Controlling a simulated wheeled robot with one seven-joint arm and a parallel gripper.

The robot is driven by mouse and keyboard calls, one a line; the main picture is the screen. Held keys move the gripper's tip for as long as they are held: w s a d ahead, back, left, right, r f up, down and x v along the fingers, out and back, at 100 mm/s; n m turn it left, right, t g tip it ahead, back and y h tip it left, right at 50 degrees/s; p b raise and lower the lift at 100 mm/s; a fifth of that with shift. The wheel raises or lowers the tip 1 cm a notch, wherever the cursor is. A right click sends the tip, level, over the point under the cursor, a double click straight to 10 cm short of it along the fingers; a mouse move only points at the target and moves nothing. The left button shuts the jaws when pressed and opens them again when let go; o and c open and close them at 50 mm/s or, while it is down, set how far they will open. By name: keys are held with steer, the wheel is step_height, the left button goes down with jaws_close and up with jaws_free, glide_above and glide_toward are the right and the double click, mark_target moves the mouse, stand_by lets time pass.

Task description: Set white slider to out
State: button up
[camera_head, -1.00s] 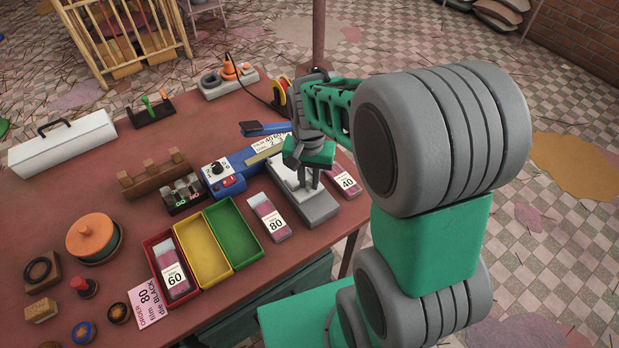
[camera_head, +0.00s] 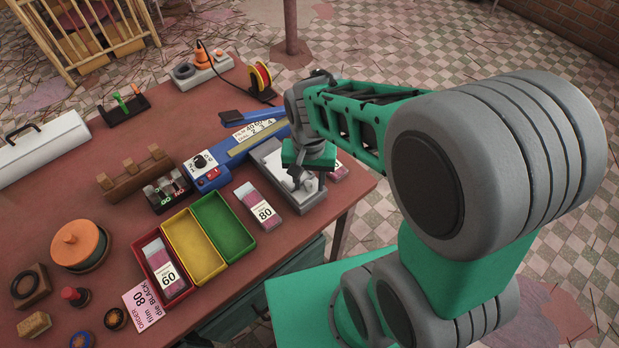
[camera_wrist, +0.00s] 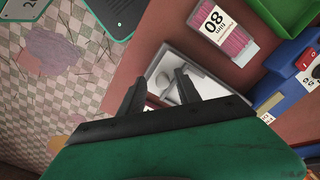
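A shallow grey tray-like unit (camera_head: 308,206) with a white part inside stands near the table's right edge. In the wrist view its white part (camera_wrist: 167,66) shows between and beyond my fingers, with a rounded piece on it. I take this white part to be the white slider, but its set position cannot be read. My gripper (camera_head: 308,181) is over the right part of the unit in the head view and hides some of it. In the wrist view my gripper (camera_wrist: 160,84) has its two dark fingers apart, with nothing clearly held between them. Contact cannot be told.
A pink 80 pack (camera_head: 259,206) lies just left of the unit, and a 40 pack (camera_head: 338,171) is partly hidden behind my gripper. Red, yellow and green trays (camera_head: 222,229) are at the left front.

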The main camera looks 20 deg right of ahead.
steer(key=shift+w+r, duration=0.15)
steer(key=shift+r, duration=0.25)
step_height(320, 180, up, 7)
steer(key=shift+b, duration=0.35)
